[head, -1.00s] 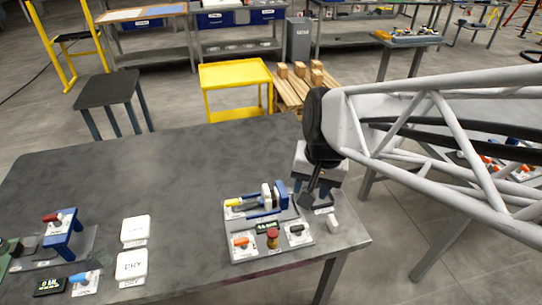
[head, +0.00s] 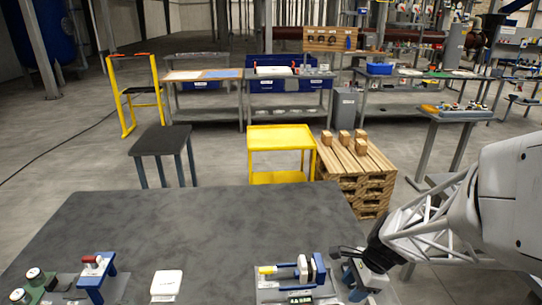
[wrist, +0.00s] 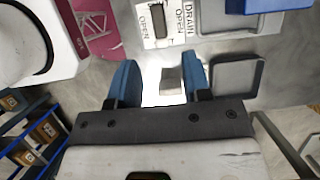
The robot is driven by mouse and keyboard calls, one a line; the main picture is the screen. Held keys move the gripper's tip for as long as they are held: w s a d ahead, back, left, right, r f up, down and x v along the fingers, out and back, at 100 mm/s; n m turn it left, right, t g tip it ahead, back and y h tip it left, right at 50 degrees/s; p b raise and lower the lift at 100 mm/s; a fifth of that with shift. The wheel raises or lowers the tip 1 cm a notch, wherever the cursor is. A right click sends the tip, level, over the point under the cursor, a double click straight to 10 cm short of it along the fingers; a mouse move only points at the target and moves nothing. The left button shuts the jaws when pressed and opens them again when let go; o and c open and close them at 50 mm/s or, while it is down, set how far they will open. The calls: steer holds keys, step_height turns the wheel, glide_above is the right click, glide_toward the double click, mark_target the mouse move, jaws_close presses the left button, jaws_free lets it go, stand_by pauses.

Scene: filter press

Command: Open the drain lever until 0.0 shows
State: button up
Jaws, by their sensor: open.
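The filter press (head: 302,272) stands at the bottom edge of the head view, with a yellow handle end and blue plates. Its front part is cut off, so the levers do not show there. In the wrist view a white plate marked DRAIN and OPEN (wrist: 183,30) lies at the top, with a dark grey bar (wrist: 158,20) on it, likely the drain lever. My gripper (wrist: 160,82) is open, its blue fingers apart, below that plate in the picture and not touching the bar. In the head view my gripper (head: 358,284) is right of the press.
A display (head: 300,299) at the press front is cut off and unreadable. The grey table (head: 200,225) is clear behind the press. A white block (head: 167,283) and another fixture (head: 95,275) stand to the left. A small grey block (wrist: 171,80) shows between my fingers.

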mark_target(338, 304)
steer(key=shift+x, duration=3.9)
jaws_close()
